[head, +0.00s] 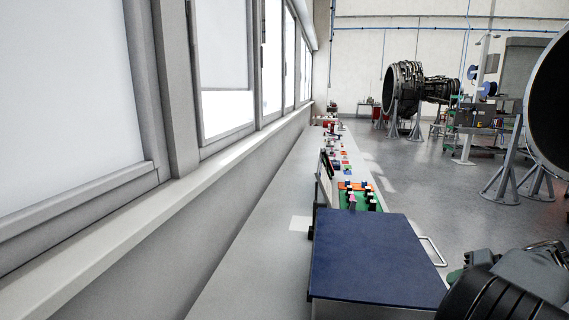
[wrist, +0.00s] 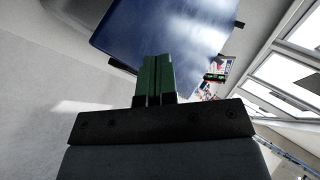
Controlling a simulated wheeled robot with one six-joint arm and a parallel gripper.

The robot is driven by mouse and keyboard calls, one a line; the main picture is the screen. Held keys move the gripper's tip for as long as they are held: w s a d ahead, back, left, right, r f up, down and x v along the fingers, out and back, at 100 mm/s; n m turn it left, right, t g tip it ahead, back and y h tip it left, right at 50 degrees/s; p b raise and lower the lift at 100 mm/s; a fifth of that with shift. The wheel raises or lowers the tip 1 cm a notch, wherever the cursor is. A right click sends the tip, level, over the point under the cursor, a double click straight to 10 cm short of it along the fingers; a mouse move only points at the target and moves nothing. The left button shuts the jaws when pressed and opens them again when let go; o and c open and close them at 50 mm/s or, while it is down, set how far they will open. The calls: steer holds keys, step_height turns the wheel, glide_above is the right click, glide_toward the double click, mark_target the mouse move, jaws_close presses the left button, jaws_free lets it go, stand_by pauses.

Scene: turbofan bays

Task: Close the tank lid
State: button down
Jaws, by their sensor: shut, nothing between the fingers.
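The tank lid (head: 372,255) is a dark blue panel. In the head view it lies about flat over the top of a pale tank (head: 370,311) on the long bench, with no gap that I can make out. A pale bar handle (head: 434,250) stands out on the tank's right side. In the wrist view the blue lid (wrist: 165,32) fills the upper middle, beyond my gripper (wrist: 158,62). My green fingers are together and empty. Whether they touch the lid cannot be told. My arm shows at the lower right of the head view.
The bench (head: 255,265) runs along the windowed wall. Behind the tank stand a green and orange block with dark knobs (head: 358,196) and several small items. A white sheet (head: 300,223) lies left of the tank. Engines on stands (head: 405,90) are farther off. The floor right of the bench is open.

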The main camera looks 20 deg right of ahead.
steer(key=shift+f, duration=0.2)
stand_by(0.6)
steer(key=d+p+v, duration=0.1)
steer(key=p+v, duration=0.1)
steer(key=v, duration=1)
steer(key=w+a+f+n+g, duration=0.2)
steer(key=w+a+n+g, duration=0.25)
steer(key=w+a, duration=1.65)
steer(key=s+a+f+n+h, duration=0.2)
steer(key=a+f+n, duration=0.1)
steer(key=a, duration=0.9)
steer(key=s+a+f+n+h, duration=0.1)
steer(key=a+f+n, duration=0.3)
steer(key=a, duration=0.8)
steer(key=shift+s+a+f+h, duration=0.25)
steer(key=shift+s+f+h, duration=0.2)
steer(key=shift+s, duration=0.15)
